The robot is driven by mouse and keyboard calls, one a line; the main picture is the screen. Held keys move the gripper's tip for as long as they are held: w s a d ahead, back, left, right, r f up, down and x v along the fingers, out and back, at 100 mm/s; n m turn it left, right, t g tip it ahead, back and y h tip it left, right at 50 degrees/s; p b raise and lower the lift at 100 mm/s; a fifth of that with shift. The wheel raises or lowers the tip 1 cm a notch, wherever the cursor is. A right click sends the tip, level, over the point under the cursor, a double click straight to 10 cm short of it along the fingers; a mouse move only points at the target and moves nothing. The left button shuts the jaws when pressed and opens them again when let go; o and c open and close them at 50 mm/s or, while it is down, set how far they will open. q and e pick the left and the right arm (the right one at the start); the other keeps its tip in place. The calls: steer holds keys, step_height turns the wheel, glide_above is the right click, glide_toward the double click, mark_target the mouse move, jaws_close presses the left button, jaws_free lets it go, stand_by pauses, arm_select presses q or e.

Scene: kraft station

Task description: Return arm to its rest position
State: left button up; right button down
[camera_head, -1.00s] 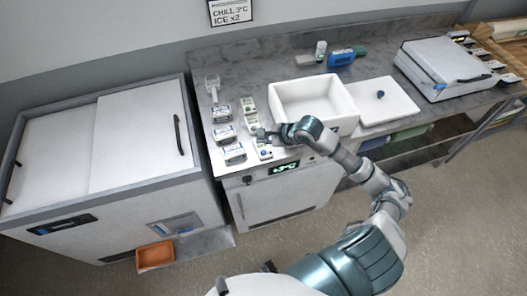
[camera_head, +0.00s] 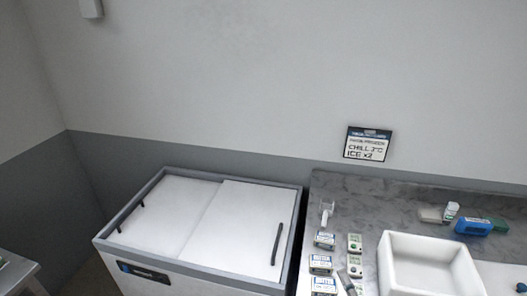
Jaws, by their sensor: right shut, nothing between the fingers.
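The rest of my right arm is below the picture. My left gripper is not in view.
A chest freezer (camera_head: 262,222) with closed white lids stands left of the grey counter (camera_head: 385,205). Labelled boxes (camera_head: 321,262), green-and-white devices (camera_head: 355,243) and a white scoop-like tool (camera_head: 326,211) lie on the counter.

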steer(key=s+d+f+m+g+h, duration=0.2)
steer(key=d+f+m+g+h, duration=0.3)
steer(key=f+m, duration=0.45)
steer(key=s+d+f+m+g+h, duration=0.2)
steer(key=s+d+f+m+h, duration=0.1)
steer(key=f+m+h, duration=0.6)
steer(key=s+a+f+m+g+y, duration=0.3)
steer(key=s+a+f+g, duration=0.15)
steer(key=s+f, duration=0.35)
steer(key=s+a+f+m+g+y, duration=0.35)
steer(key=s+f+g, duration=0.2)
steer(key=s, duration=0.45)
step_height(320, 180, down, 26)
steer(key=s+g, duration=0.2)
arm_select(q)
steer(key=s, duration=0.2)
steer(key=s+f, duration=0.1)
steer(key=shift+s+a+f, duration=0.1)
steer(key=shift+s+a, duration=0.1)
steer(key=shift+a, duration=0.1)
arm_select(e)
steer(key=s+d+f+g, duration=0.1)
steer(key=s+d+f, duration=0.1)
steer(key=s+f, duration=1.4)
steer(key=shift+s+d+h, duration=0.3)
steer(key=shift+s+h, duration=0.05)
steer(key=shift+s, duration=0.65)
